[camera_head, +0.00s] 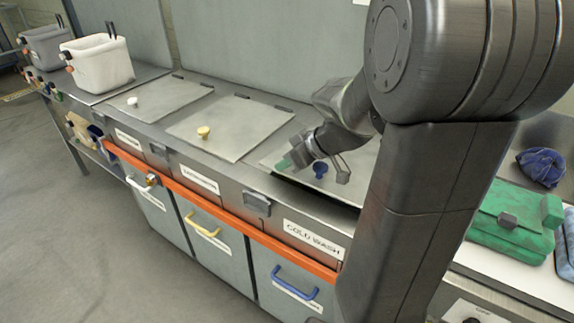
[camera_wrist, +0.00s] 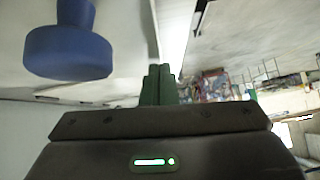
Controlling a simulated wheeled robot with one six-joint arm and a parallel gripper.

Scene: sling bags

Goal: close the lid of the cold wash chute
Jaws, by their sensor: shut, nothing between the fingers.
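The cold wash chute lid (camera_head: 352,188) is a grey metal plate with a blue knob (camera_head: 320,170), above the COLD WASH label (camera_head: 314,238). A dark gap shows along its front edge, so it looks slightly raised; part of it is hidden behind my arm. My gripper (camera_head: 286,163) is at the lid's left front part, left of the knob. Its green fingers (camera_wrist: 158,85) are together and empty in the wrist view, with the blue knob (camera_wrist: 68,52) large at upper left. I cannot tell whether the fingers touch the lid.
Two other lids, with a yellow knob (camera_head: 204,132) and a white knob (camera_head: 132,101), lie flat to the left. White (camera_head: 100,66) and grey (camera_head: 46,47) bins stand at the far left. Green bag (camera_head: 508,222) and blue bag (camera_head: 541,167) lie at right. An orange rail (camera_head: 200,197) runs along the front.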

